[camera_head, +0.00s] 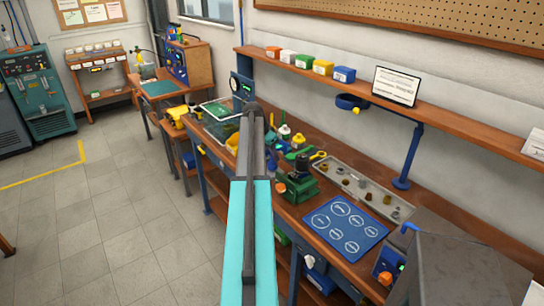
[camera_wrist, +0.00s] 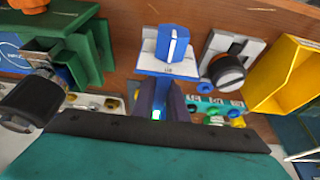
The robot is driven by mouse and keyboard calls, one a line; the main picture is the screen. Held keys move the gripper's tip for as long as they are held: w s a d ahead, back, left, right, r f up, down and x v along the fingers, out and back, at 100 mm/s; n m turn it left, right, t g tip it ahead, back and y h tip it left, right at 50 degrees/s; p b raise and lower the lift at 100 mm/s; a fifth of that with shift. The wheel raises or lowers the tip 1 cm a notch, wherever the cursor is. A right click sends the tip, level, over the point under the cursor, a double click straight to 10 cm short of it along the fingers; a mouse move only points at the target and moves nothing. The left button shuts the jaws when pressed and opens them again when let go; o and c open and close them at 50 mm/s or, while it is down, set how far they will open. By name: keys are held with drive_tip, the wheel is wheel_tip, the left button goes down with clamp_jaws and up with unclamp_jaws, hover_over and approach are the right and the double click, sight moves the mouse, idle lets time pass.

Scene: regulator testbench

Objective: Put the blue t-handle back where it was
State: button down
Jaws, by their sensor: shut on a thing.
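My gripper (camera_wrist: 163,96) shows in the wrist view with two dark fingers pointing up the picture over the bench. It is shut on a blue piece between the fingers, which I take to be the blue t-handle (camera_wrist: 162,87); only a narrow part of it shows. Straight beyond the fingertips is a blue knob (camera_wrist: 173,43) with a white line, on a white and blue block. I cannot tell whether the held piece touches that block. In the head view my own arm hides the gripper and the held piece.
A black knob on a grey plate (camera_wrist: 228,70) and a yellow bin (camera_wrist: 285,75) are close on the right. A green vise-like fixture (camera_wrist: 82,50) is on the left. In the head view, a blue mat (camera_head: 345,228) and a grey parts tray (camera_head: 365,190) lie on the crowded bench.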

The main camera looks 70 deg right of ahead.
drive_tip(key=shift+f, duration=0.35)
drive_tip(key=c, duration=1.8)
unclamp_jaws()
drive_tip(key=shift+o, duration=0.2)
drive_tip(key=shift+r, duration=0.2)
drive_tip(key=shift+r, duration=0.2)
drive_tip(key=shift+b+v, duration=1.6)
drive_tip(key=shift+v, duration=4.4)
drive_tip(key=shift+a, duration=0.1)
